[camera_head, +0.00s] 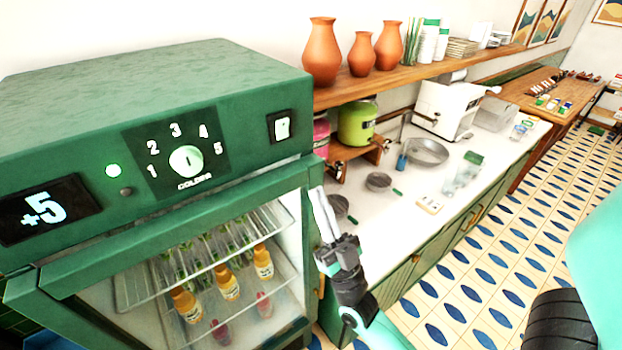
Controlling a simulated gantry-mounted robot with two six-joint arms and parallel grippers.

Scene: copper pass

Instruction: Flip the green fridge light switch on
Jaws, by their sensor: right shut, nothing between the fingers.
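The green fridge (130,90) fills the left side of the view, with its glass door below. Its light switch (282,126) is a small white rocker in a black plate at the right end of the front panel. My right gripper (318,192) is shut and empty, pointing up, below and to the right of the switch. It is apart from the switch in the picture. A round dial (186,160) and a display reading +5 (44,208) are on the same panel. My left gripper is not in view.
A white counter (400,205) with a metal bowl (427,152) and small pans runs back beside the fridge. A shelf (400,77) above holds several clay vases (322,50). Bottles (226,283) stand inside the fridge. The tiled floor at right is open.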

